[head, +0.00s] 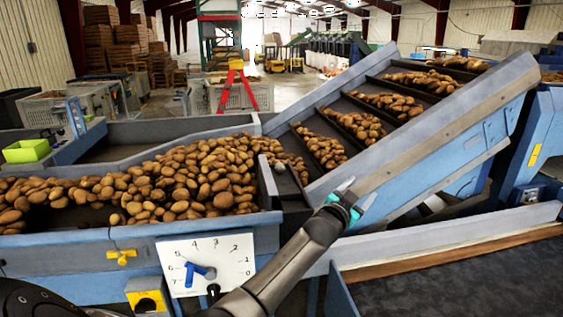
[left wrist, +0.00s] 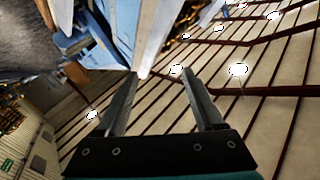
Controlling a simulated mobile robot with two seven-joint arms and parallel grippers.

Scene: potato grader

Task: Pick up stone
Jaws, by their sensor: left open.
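Many brown potatoes (head: 185,185) lie heaped in the blue hopper at left and centre. More potatoes (head: 390,103) sit in rows on the slatted incline conveyor. My right gripper is not in view.
The conveyor's blue side wall (head: 455,125) rises to the upper right. A numbered white dial (head: 207,262) with a blue pointer is on the hopper's front. A green bin (head: 27,151) stands at left.

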